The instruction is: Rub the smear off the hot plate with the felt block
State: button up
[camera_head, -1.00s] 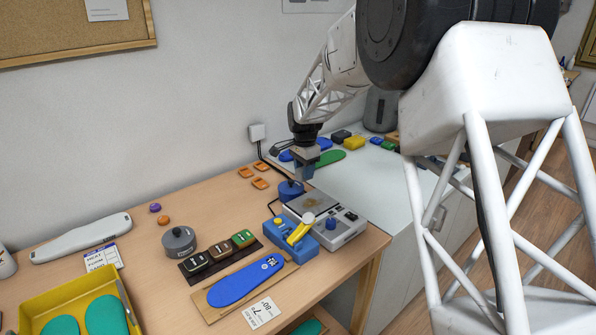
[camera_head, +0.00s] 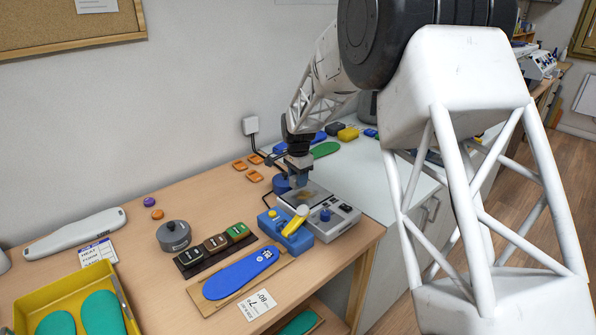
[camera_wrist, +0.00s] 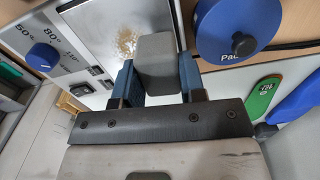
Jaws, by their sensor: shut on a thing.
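The hot plate (camera_head: 319,198) is a grey-white unit with a square metal top and a knob panel at the right end of the wooden table. A brown, speckled smear (camera_head: 301,196) lies on its top; it also shows in the wrist view (camera_wrist: 127,40). My gripper (camera_head: 299,180) is over the back left part of the plate, pointing down. In the wrist view its blue fingers are shut on the grey felt block (camera_wrist: 160,60). The block's end is beside the smear, partly covering the plate's edge. I cannot tell whether it touches the plate.
A blue round pot (camera_wrist: 235,25) stands close beside the plate. A blue-and-yellow device (camera_head: 286,226) stands in front of it. A blue insole (camera_head: 240,274), three labelled blocks (camera_head: 216,242) and a grey lidded pot (camera_head: 173,236) lie to the left.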

aim_at(315, 199)
jog(key=shift+f, duration=1.15)
jog(key=shift+s+d+r, duration=0.4)
jog(key=shift+c, duration=0.3)
jog(key=shift+s+d+f, duration=0.25)
jog(key=shift+s+d, duration=0.2)
jog(key=shift+s, duration=0.05)
jog(key=shift+s+d+f, duration=0.15)
jog(key=shift+s+d, duration=1.45)
jog(key=shift+d, duration=0.05)
jog(key=shift+w+a, duration=2.45)
jog(key=shift+w+d, duration=0.4)
jog(key=shift+w, duration=0.1)
jog(key=shift+s+d, duration=2.45)
jog(key=shift+d, duration=0.05)
jog(key=shift+w+a, duration=2.3)
jog(key=shift+a, duration=0.1)
jog(key=shift+w+a, duration=0.15)
jog(key=shift+w, duration=0.05)
jog(key=shift+r, duration=4.1)
